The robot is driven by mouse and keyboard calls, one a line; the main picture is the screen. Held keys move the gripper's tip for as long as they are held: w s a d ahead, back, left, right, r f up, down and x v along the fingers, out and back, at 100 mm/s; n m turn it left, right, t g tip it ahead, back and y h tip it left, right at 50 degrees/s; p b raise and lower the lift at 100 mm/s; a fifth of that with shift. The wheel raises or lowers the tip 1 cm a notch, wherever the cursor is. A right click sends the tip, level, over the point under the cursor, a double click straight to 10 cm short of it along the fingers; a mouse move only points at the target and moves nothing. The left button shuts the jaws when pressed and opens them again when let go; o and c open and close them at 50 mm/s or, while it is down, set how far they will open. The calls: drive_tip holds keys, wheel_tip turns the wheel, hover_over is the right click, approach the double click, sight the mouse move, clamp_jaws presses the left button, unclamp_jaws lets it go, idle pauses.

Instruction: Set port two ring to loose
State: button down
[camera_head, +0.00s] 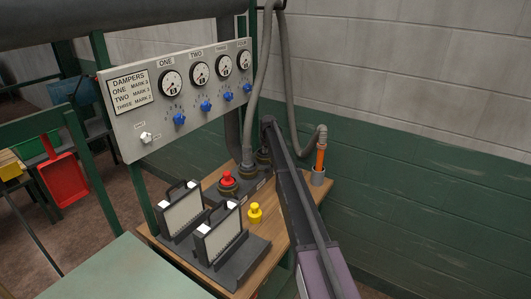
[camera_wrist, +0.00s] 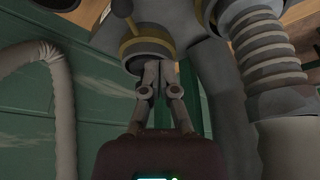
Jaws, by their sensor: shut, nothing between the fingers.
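A row of ports stands on a dark block on the wooden bench. The nearest has a red cap (camera_head: 227,177), the middle one carries a grey hose (camera_head: 247,160), and a farther one (camera_head: 263,156) is partly behind my arm. I cannot read which is port two. In the wrist view, my gripper (camera_wrist: 158,68) is shut and empty, its fingertips at the edge of a dark round port with a brass-coloured ring (camera_wrist: 130,46); I cannot tell if they touch. A second ringed port (camera_wrist: 228,15) with a ribbed hose (camera_wrist: 262,62) is to the right. In the head view my gripper is hidden.
A dampers panel (camera_head: 185,95) with dials and blue knobs hangs above. Two hinged cases (camera_head: 218,238) and a yellow knobbed piece (camera_head: 255,213) sit on the bench. An orange-handled hose end (camera_head: 320,155) stands in a grey cup (camera_head: 317,178). A green-and-grey wall is behind.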

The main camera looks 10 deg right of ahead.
drive_tip(key=shift+b+x, duration=3.5)
drive_tip(key=shift+x, duration=0.55)
drive_tip(key=shift+s+f, duration=0.15)
drive_tip(key=shift+s, duration=0.2)
drive_tip(key=shift+s+d+f+b, duration=0.1)
drive_tip(key=shift+s+d+b, duration=0.1)
drive_tip(key=shift+s, duration=0.6)
drive_tip(key=shift+s+d+f+b, duration=0.1)
drive_tip(key=shift+s+b, duration=0.05)
drive_tip(key=shift+s, duration=0.7)
